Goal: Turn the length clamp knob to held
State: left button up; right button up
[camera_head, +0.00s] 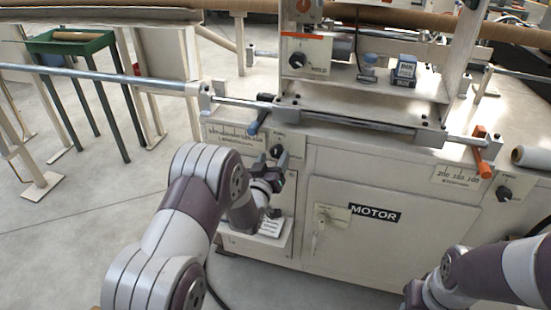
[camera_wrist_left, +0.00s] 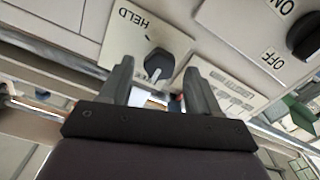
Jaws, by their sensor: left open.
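The length clamp knob (camera_head: 276,151) is a black knob on a pale plate beside the length scale, on the front of the machine. In the left wrist view the knob (camera_wrist_left: 160,65) shows between and beyond the fingertips, with the word HELD on its plate (camera_wrist_left: 130,28). I cannot tell for certain which way its pointer faces. My left gripper (camera_head: 276,182) is open and empty, just below the knob in the head view; its fingers (camera_wrist_left: 158,88) appear either side of the knob, apparently not touching it. My right arm is at the lower right; its gripper (camera_head: 412,293) is barely visible.
An ON/OFF knob (camera_wrist_left: 305,38) is close by in the wrist view. A blue-handled lever (camera_head: 256,122) stands above the clamp knob. The MOTOR door (camera_head: 350,240) is to the right, with an orange handle (camera_head: 483,155) farther right.

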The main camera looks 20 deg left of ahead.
pick_arm(q)
jog(key=shift+w, duration=1.2)
jog(key=c, duration=1)
jog(key=shift+c, duration=0.2)
jog(key=shift+m, duration=0.3)
jog(key=m+b, duration=0.1)
jog(key=m, duration=0.4)
jog(key=shift+f+m, duration=0.1)
jog(key=shift+m, duration=0.2)
jog(key=m+b, duration=0.1)
jog(key=m, duration=0.5)
jog(key=shift+b, duration=0.4)
jog(key=m+b, duration=0.1)
jog(key=m, duration=0.4)
jog(key=shift+m, duration=0.4)
jog(key=m+b, duration=0.1)
jog(key=m, duration=0.4)
jog(key=shift+m, duration=0.6)
